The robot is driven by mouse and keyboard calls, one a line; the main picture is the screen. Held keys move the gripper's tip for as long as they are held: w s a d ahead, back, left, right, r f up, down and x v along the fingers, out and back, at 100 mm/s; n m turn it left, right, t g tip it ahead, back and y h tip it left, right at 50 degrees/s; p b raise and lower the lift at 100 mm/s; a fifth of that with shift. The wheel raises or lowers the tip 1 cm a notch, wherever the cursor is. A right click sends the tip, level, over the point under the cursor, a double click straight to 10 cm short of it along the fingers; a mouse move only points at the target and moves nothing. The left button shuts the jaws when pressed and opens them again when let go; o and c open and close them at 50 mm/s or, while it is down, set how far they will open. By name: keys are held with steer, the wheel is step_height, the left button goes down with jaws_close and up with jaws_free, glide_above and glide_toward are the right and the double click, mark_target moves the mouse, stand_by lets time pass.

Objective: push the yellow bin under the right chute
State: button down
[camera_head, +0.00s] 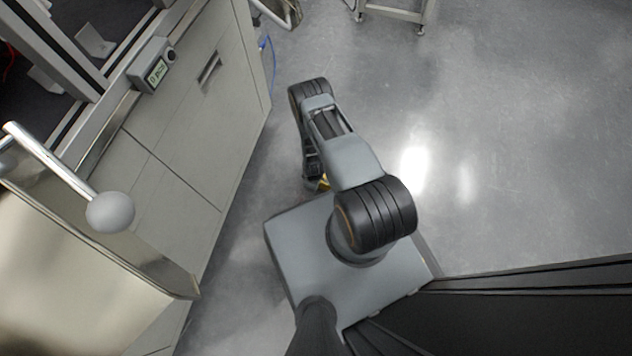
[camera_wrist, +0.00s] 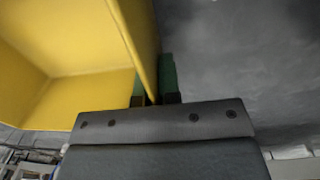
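The yellow bin (camera_wrist: 85,45) fills the upper left of the wrist view, with its inside and one side wall showing. In the head view only a small yellow patch (camera_head: 324,183) shows beside my arm; the rest of the bin and my gripper are hidden under the arm. I cannot make out the right chute in either view.
A grey cabinet bench (camera_head: 190,130) with a small display box (camera_head: 152,66) stands at the left. A lever with a ball knob (camera_head: 110,212) and a metal panel (camera_head: 70,280) are at lower left. Open grey floor (camera_head: 520,130) lies right; a metal stand (camera_head: 395,12) is at the top.

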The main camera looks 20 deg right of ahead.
steer(key=shift+w+a, duration=0.25)
steer(key=shift+a, duration=0.05)
steer(key=c, duration=1.2)
jaws_free()
steer(key=shift+c, duration=0.2)
step_height(320, 180, up, 12)
steer(key=p, duration=0.5)
steer(key=shift+s+a, duration=0.2)
